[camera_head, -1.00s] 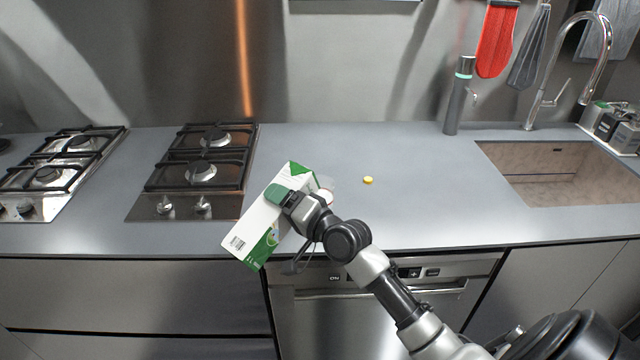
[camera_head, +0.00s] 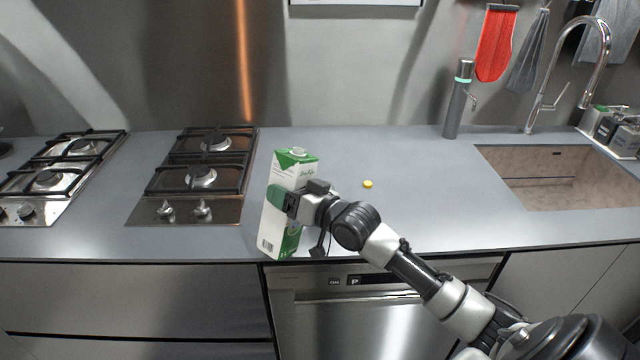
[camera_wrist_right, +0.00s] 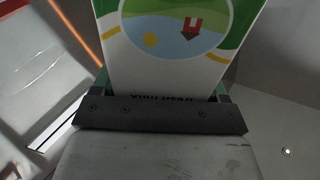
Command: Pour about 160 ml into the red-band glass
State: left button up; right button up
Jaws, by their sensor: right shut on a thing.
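A white and green carton (camera_head: 283,225) stands nearly upright, leaning slightly, at the front edge of the counter in the head view. My right gripper (camera_head: 287,200) is shut around the middle of the carton. The right wrist view shows the carton's printed side (camera_wrist_right: 180,70) close between the green finger pads. I cannot make out the red-band glass now; the carton and gripper may hide it. I cannot tell whether the carton's base is above the counter. My left gripper is in neither view.
A small yellow cap (camera_head: 367,184) lies on the counter to the right of the carton. Gas hobs (camera_head: 200,178) are to the left. A sink (camera_head: 560,180) and a dark bottle-shaped dispenser (camera_head: 458,100) are at the right. The counter between the cap and sink is clear.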

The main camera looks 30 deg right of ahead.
aim_at(298, 168)
jog(key=n, duration=0.2)
jog(key=shift+r+n, duration=0.3)
jog(key=shift+n, duration=0.1)
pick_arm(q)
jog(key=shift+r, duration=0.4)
pick_arm(e)
jog(key=shift+d+f+n, duration=0.1)
jog(key=shift+f+n, duration=0.1)
jog(key=shift+n, duration=0.6)
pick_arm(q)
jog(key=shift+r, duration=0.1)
pick_arm(e)
notch_tip(298, 168, up, 7)
jog(key=p, duration=0.7)
jog(key=shift+r, duration=0.1)
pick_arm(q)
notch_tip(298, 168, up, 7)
